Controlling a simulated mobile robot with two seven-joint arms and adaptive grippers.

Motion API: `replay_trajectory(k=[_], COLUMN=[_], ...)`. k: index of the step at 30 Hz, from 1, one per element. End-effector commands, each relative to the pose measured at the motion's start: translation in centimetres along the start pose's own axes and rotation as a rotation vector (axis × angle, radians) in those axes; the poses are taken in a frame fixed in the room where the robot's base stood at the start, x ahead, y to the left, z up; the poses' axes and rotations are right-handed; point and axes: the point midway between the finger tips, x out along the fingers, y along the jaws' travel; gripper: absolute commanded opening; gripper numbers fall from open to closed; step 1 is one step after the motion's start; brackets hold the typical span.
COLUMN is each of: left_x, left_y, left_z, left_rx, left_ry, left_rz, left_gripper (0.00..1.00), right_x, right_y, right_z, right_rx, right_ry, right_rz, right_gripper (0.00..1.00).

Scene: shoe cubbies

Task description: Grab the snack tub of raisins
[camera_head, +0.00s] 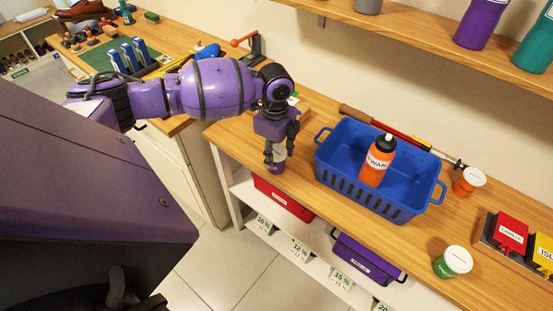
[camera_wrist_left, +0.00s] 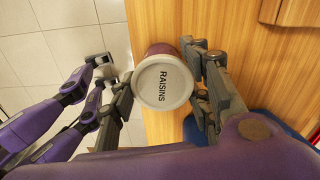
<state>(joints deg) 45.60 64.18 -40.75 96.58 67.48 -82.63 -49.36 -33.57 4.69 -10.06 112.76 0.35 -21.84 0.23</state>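The raisins tub (camera_head: 279,161) is small and purple, near the front edge of the wooden counter (camera_head: 232,134). In the left wrist view its pale round lid (camera_wrist_left: 165,81) reads RAISINS and faces the camera. My left gripper (camera_head: 279,153) points down from above, with one dark finger on each side of the tub. In the left wrist view the fingers (camera_wrist_left: 163,95) lie close against both sides of the tub and appear to touch it. Whether its base rests on the counter is hard to tell.
A blue basket (camera_head: 340,181) holding an orange bottle (camera_head: 377,160) stands to the right of the tub. An orange tub (camera_head: 468,182) and a green tub (camera_head: 452,262) stand further right. A shelf (camera_head: 440,38) overhangs the back. Red (camera_head: 283,197) and purple (camera_head: 366,260) bins sit below the counter.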

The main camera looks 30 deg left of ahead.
Motion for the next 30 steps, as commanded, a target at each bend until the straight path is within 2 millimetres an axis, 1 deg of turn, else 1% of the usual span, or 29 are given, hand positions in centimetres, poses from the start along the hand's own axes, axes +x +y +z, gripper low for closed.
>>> replay_trajectory(k=[1, 3, 4, 11, 14, 17, 20, 23, 27, 29, 30], left_x=[0.0, 0.0, 0.0, -0.1, -0.6, -1.5, -3.1, -4.9, -8.3, -9.7, -9.9], left_y=[0.0, 0.0, 0.0, 0.0, -0.1, -0.1, -0.1, 0.8, 2.4, 3.2, 4.0], left_z=[0.0, 0.0, 0.0, 0.0, 0.0, 0.1, 0.1, -1.1, -3.2, -4.1, -5.1], left_rx=[0.0, 0.0, 0.0, 0.0, 0.0, -0.001, 0.0, 0.005, 0.006, 0.006, 0.008], left_ry=[0.0, 0.0, 0.0, 0.0, 0.0, 0.0, 0.0, 0.001, 0.002, 0.001, 0.003], left_rz=[0.0, 0.0, -0.001, -0.001, -0.002, -0.004, -0.004, -0.004, -0.007, -0.007, -0.003], left_gripper=[0.24, 0.15, 0.14, 0.14, 0.14, 0.14, 0.14, 0.14, 0.14, 0.14, 0.14], right_x=[0.0, 0.0, 0.0, -0.1, -0.1, -0.1, -0.2, -0.3, -0.4, -0.4, -0.5], right_y=[-0.1, -0.1, -0.1, -0.1, 0.0, 0.1, 0.2, 0.4, 0.3, 0.2, 0.2], right_z=[0.2, 0.3, 0.4, 0.8, 0.8, 0.7, 0.6, 0.3, -0.3, -0.5, -0.4], right_rx=[0.003, 0.006, 0.006, 0.005, 0.003, -0.002, -0.007, -0.01, -0.009, -0.009, -0.008], right_ry=[-0.003, -0.006, -0.007, -0.014, -0.014, -0.013, -0.012, -0.008, -0.001, 0.002, 0.0], right_rz=[0.0, 0.0, 0.001, 0.001, 0.001, 0.001, 0.001, 0.001, 0.0, -0.001, -0.002], right_gripper=[0.4, 0.4, 0.4, 0.4, 0.4, 0.4, 0.4, 0.4, 0.4, 0.4, 0.4])
